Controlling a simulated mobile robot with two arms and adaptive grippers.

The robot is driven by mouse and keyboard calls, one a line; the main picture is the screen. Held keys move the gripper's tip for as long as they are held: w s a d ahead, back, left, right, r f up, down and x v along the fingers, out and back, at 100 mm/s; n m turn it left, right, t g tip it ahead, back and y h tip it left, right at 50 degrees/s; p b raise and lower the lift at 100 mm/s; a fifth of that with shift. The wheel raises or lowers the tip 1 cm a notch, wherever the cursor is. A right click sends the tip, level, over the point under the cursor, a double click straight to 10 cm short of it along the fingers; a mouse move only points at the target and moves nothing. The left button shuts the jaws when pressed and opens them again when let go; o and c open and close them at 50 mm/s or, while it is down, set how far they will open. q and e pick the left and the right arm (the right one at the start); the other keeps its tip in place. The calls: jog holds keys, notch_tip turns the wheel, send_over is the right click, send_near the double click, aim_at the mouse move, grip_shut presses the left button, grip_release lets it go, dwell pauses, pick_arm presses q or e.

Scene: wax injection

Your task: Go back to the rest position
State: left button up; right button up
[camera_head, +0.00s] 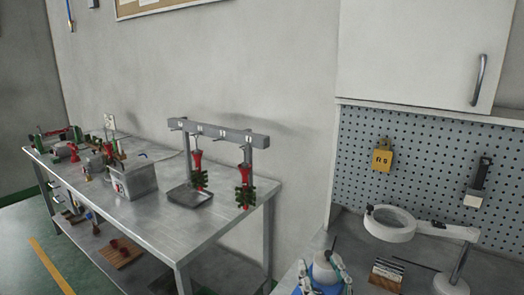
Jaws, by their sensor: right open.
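My right gripper (322,267) shows at the bottom edge, right of the middle. I cannot tell whether the fingers touch this object. Something blue shows just below, cut off by the frame edge. My left gripper is not in view.
A magnifier lamp (390,223) and a small striped block (387,272) stand right of the gripper, before a pegboard (430,175). A steel table (165,222) at left holds a rack (222,132) with red and green hanging pieces, a metal box (134,184) and a tray (190,198).

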jog(key=s+d+f+m+g+h, duration=0.2)
jog(key=s+d+f+g, duration=0.2)
jog(key=f, duration=0.4)
jog(key=s+d+f+m+g+h, duration=0.1)
jog(key=s+d+f+g+h, duration=0.25)
jog(key=f, duration=0.45)
jog(key=s+d+f+n+g+y, duration=0.1)
jog(key=s+f+g, duration=0.35)
jog(key=s, duration=0.45)
jog(key=s+f+g+y, duration=0.1)
jog(key=s+f+g, duration=0.35)
jog(key=s, duration=0.45)
notch_tip(320, 180, down, 29)
jog(key=s+g, duration=0.1)
jog(key=s, duration=0.2)
jog(key=s+d+f+g, duration=0.1)
jog(key=s+d+f, duration=0.2)
jog(key=s+f, duration=1.1)
jog(key=shift+s+f+n+h, duration=0.2)
jog(key=shift+s+n+h, duration=0.15)
jog(key=shift+s, duration=0.3)
